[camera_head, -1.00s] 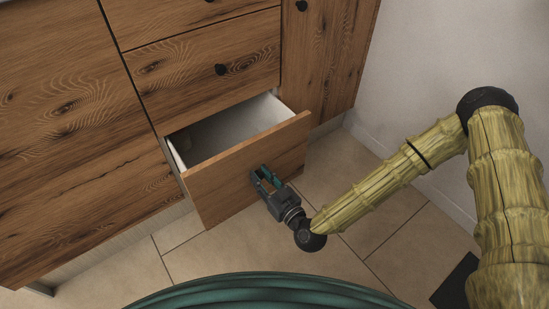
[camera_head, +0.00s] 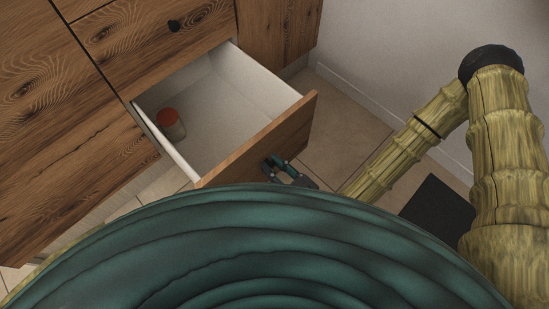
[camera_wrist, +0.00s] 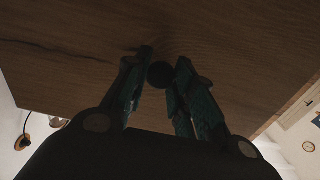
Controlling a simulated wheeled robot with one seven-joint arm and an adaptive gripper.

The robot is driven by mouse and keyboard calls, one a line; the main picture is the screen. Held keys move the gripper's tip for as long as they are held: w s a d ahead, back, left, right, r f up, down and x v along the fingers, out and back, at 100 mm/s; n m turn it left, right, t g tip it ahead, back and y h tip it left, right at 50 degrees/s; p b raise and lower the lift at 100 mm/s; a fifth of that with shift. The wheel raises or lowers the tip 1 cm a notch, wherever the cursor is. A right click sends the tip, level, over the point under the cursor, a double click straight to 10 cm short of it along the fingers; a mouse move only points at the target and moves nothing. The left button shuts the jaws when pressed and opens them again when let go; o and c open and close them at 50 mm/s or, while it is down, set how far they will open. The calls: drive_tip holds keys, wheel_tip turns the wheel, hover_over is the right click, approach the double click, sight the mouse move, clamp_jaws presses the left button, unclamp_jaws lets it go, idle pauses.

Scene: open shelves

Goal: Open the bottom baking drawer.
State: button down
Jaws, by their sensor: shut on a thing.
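The bottom drawer (camera_head: 262,138) is pulled well out of the wooden cabinet, and its white inside (camera_head: 228,100) shows. A small jar with a red-orange lid (camera_head: 169,122) stands inside, near the left wall. My gripper (camera_head: 277,164) is at the outer face of the drawer front, partly hidden by my green body. In the wrist view, the teal fingers of my gripper (camera_wrist: 160,80) are shut on the round dark knob (camera_wrist: 160,74) of the wooden drawer front (camera_wrist: 90,50).
A pale wall (camera_head: 400,40) rises at the right. The tiled floor (camera_head: 345,120) is clear between the drawer and the wall.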

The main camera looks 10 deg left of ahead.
drive_tip(key=shift+d, duration=0.1)
drive_tip(key=c, duration=1.2)
unclamp_jaws()
drive_tip(key=v, duration=1.2)
drive_tip(key=shift+d, duration=0.1)
